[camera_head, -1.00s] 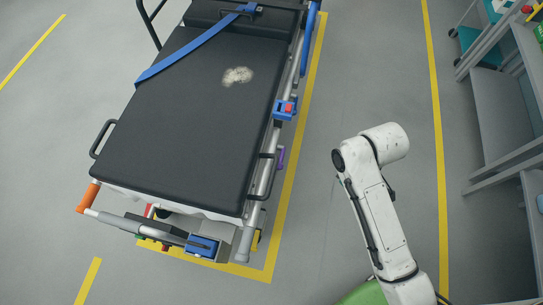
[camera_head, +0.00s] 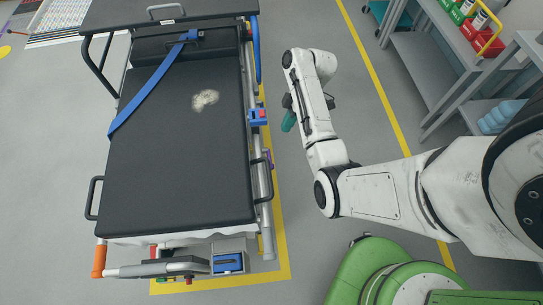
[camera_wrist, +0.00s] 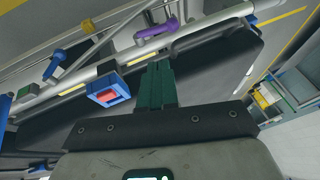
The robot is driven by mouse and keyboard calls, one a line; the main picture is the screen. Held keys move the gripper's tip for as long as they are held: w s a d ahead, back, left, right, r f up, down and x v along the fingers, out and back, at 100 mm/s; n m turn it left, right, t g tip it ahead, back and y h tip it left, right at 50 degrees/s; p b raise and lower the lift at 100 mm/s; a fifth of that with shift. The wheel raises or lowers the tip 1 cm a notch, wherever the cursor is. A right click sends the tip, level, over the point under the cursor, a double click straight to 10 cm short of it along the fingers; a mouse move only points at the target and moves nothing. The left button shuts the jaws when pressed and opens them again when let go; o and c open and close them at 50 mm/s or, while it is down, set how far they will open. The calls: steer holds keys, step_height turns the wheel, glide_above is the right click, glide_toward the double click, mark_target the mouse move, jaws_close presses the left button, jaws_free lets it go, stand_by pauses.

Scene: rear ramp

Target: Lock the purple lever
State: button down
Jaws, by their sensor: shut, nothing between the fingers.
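The purple lever (camera_wrist: 157,30) is on the silver side rail of the stretcher, above my fingertips in the wrist view. In the head view only a small part of the lever (camera_head: 269,158) shows at the stretcher's right side. My gripper (camera_wrist: 155,68) has green fingers pressed together, with nothing between them. In the head view the gripper (camera_head: 288,122) is right of the stretcher, with a gap of floor between them, partly hidden by my arm.
The black stretcher mattress (camera_head: 180,140) has a blue strap (camera_head: 150,87). A blue block with a red button (camera_head: 258,116) sits on the side rail; it also shows in the wrist view (camera_wrist: 108,94). Grey shelves (camera_head: 440,70) stand at the right. Floor is open between them.

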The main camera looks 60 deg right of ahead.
steer(key=s+a+x, duration=0.1)
steer(key=s+x, duration=0.1)
steer(key=x, duration=1.1)
steer(key=shift+w+a+p, duration=0.15)
steer(key=shift+a+p, duration=0.05)
steer(key=shift+p, duration=0.25)
steer(key=shift+f, duration=0.15)
